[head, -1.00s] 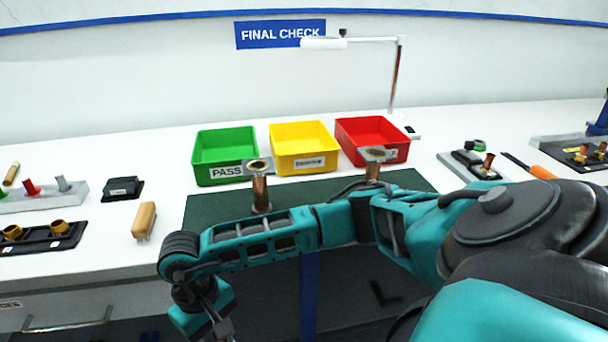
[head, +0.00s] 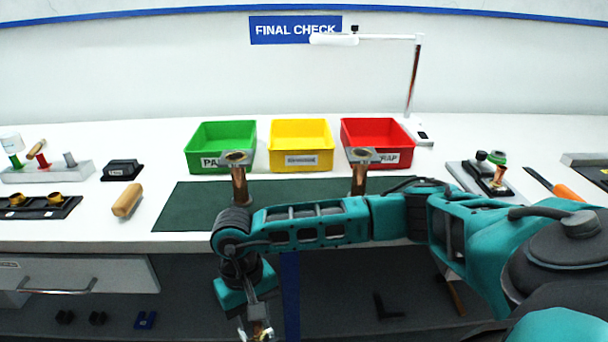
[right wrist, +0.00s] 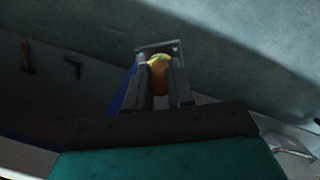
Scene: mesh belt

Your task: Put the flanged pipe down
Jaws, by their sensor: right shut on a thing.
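My right gripper (head: 258,332) hangs at the bottom of the head view, in front of and below the table edge. It is shut on a flanged pipe, which the right wrist view shows between the two fingers as a copper-yellow piece (right wrist: 158,68) with a square grey flange at its far end. In the head view only a small part of it shows. Two other flanged pipes stand upright on the dark green mat (head: 190,210): one left (head: 239,184) and one right (head: 359,178), each with a grey flange on top. My left gripper is out of view.
Green (head: 221,162), yellow (head: 301,160) and red (head: 377,155) bins stand behind the mat. A wooden block (head: 127,199) and a black holder (head: 40,210) lie left. An orange-handled tool (head: 566,192) lies right. My right forearm crosses the mat's front edge.

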